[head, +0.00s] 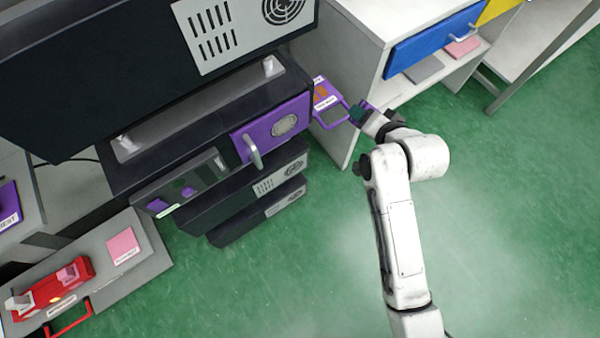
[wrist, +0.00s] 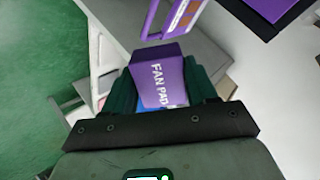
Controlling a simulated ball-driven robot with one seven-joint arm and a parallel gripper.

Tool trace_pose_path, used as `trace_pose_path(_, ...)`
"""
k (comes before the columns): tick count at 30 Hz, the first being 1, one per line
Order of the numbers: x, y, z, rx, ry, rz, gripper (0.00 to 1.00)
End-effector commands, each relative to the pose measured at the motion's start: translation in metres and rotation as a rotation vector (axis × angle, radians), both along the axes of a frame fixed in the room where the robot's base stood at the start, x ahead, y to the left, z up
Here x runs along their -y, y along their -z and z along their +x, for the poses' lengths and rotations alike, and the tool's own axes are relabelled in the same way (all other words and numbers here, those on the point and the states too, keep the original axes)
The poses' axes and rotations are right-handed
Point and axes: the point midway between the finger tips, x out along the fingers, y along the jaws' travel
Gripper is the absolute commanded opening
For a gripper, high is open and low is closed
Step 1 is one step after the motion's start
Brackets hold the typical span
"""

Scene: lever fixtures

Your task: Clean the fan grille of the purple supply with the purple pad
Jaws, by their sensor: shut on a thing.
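The purple supply (head: 240,145) has a purple front panel with a grey handle (head: 252,152) and a round grey fan grille (head: 285,125). My gripper (head: 359,112) is to the right of the panel, apart from the grille. It is shut on the purple pad (wrist: 162,80), labelled FAN PAD, which sits between dark green fingers in the wrist view. Only a small purple part of the pad shows in the head view (head: 369,105).
A purple frame with a label (head: 326,103) stands between the supply and my gripper; it also shows ahead of the pad in the wrist view (wrist: 152,20). A white cabinet (head: 345,60) stands behind. Black units lie above and below the supply. Open green floor (head: 520,220) is at right.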

Motion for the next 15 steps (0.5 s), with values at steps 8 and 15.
trace_pose_path(8, -0.067, 0.031, -0.026, 0.319, -0.044, 0.090, 0.33)
trace_pose_path(15, -0.126, 0.043, -0.073, 0.519, -0.193, 0.199, 0.33)
